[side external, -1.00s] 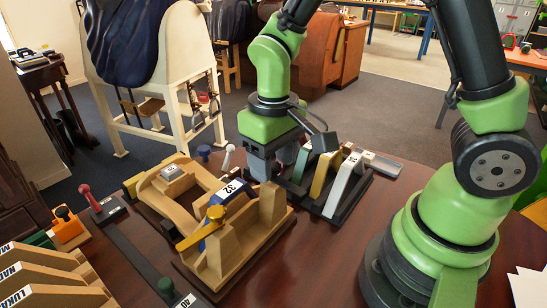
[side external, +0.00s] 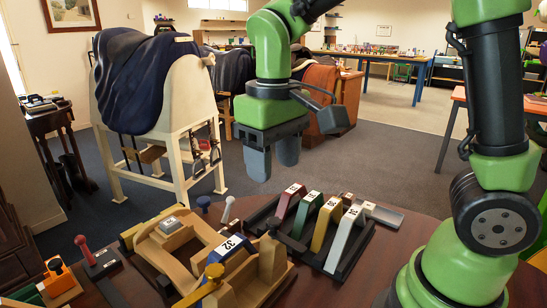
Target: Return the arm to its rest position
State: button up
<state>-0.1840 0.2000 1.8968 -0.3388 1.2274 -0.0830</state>
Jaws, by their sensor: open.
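My green arm holds my gripper (side external: 272,158) up above the far side of the table (side external: 345,270). Its two grey fingers point down, apart and with nothing between them. Below and to its right, the black rack (side external: 345,248) carries red (side external: 290,200), green (side external: 307,213), yellow (side external: 326,224) and white (side external: 345,238) arched pieces. Below and to its left is the wooden fixture (side external: 184,262), which holds a blue piece (side external: 222,255) marked 32 with a yellow lever (side external: 200,287) beside it. My gripper touches none of these.
A dark blue saddle (side external: 142,80) sits on a cream stand (side external: 180,165) beyond the table. Red (side external: 82,245) and white (side external: 227,208) knobbed levers stand near the fixture. An orange item (side external: 58,277) is at the lower left. The space around my raised gripper is clear.

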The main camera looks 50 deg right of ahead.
jog(key=s+d+r+m+t+y, duration=0.2)
jog(key=s+r+t, duration=0.4)
jog(key=s, duration=0.5)
jog(key=shift+s+m+t, duration=0.25)
jog(key=shift+m+t, duration=0.35)
